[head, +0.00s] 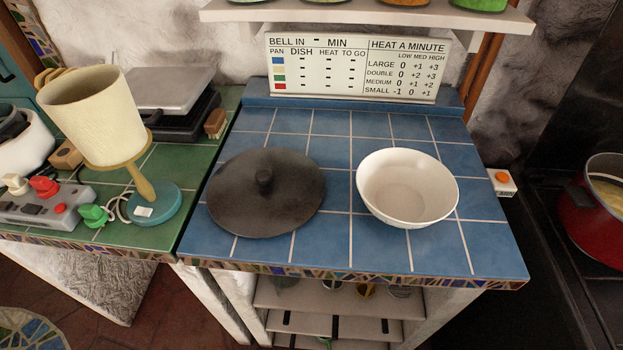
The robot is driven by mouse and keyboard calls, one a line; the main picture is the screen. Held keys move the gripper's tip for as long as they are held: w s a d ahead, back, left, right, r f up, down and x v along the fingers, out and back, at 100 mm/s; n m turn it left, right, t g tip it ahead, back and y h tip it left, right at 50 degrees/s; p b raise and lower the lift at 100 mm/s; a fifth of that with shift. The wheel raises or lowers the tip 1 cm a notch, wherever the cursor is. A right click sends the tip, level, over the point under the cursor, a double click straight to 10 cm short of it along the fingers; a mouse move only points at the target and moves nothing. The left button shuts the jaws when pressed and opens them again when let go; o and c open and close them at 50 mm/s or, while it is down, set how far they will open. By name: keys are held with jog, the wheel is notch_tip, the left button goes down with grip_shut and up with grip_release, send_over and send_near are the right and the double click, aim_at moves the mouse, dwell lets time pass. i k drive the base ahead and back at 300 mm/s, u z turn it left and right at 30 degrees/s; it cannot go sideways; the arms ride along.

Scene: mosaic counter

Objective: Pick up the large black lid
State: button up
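The large black lid (240,200) lies flat on the blue tiled counter (340,245) in the head view, left of a white bowl. Its round knob (264,178) points up at its middle. Its lower left rim lies near the counter's left edge. Nothing covers the lid. My gripper is not in the head view.
The white bowl (407,188) stands close to the right of the lid. A lamp (100,120) stands left on the green tiled counter (160,215). A sign (355,68) and a shelf (370,14) are behind. Blue tiles in front of the lid are clear.

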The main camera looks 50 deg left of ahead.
aim_at(270, 192)
jog(key=z, duration=0.45)
jog(key=k, duration=1.45)
jog(key=u, duration=1)
jog(key=i, duration=1)
